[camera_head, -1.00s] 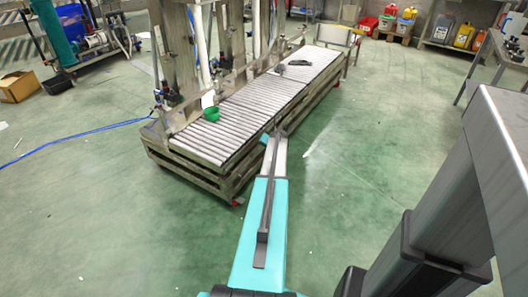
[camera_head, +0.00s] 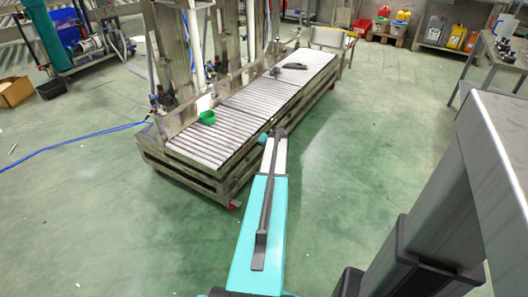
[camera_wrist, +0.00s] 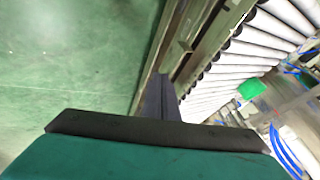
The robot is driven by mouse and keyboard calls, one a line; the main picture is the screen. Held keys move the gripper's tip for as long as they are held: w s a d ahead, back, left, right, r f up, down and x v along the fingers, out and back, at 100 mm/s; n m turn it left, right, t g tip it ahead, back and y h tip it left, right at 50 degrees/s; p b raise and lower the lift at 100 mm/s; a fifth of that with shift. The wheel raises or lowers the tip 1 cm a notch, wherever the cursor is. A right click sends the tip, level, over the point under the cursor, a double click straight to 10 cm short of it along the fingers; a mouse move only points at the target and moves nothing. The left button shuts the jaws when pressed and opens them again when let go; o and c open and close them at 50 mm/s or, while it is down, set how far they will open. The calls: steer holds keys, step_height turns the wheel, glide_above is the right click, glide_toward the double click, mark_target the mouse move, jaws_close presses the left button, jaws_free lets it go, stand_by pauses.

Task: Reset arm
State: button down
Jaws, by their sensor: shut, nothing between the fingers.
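My teal arm reaches forward from the bottom of the head view, its far end beside the near long side of the roller conveyor (camera_head: 215,138). My gripper (camera_wrist: 160,98) shows in the wrist view as dark fingers, shut with nothing between them. It is beside the conveyor's metal side rail (camera_wrist: 190,40), over or near the green floor; whether it touches the rail cannot be told. In the head view the fingers are too small to make out. A green cup (camera_head: 207,117) stands on the rollers near the conveyor's near end; it also shows in the wrist view (camera_wrist: 250,88).
A dark object (camera_head: 295,66) lies farther along the conveyor. Metal uprights and pipes stand behind it. A blue hose (camera_head: 70,143) runs over the floor at left. A metal table (camera_head: 493,62) stands at right. The green floor (camera_head: 350,165) right of the conveyor is open.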

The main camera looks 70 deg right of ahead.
steer(key=shift+w+a, duration=0.1)
steer(key=w+a+f+n+y+p, duration=0.25)
steer(key=w+a, duration=0.45)
steer(key=a, duration=0.5)
steer(key=w+a+f+n+y+p, duration=0.1)
steer(key=w+a+f+n+p, duration=0.15)
steer(key=w+a, duration=0.7)
steer(key=w+a+f+n+g+y+p, duration=0.1)
steer(key=a+f+n, duration=0.1)
steer(key=a, duration=1)
steer(key=a+f+n+g+y+p, duration=0.1)
steer(key=a+f+g+y+p, duration=0.1)
steer(key=a, duration=0.9)
steer(key=s+a+n+g+p, duration=0.2)
steer(key=s+a+n, duration=0.15)
steer(key=a, duration=0.85)
steer(key=s+a+n+g+p, duration=0.15)
steer(key=s+a, duration=0.25)
steer(key=a, duration=0.7)
steer(key=s+a+r+n+g+p, duration=0.2)
steer(key=s+a, duration=0.5)
steer(key=s+a+r+n+g+h+p, duration=0.1)
steer(key=s+a+r+n+g+p, duration=0.1)
steer(key=s+a, duration=0.5)
steer(key=shift+s+r+n+p, duration=0.4)
steer(key=shift+s+r+n, duration=0.15)
steer(key=shift+s+n, duration=0.2)
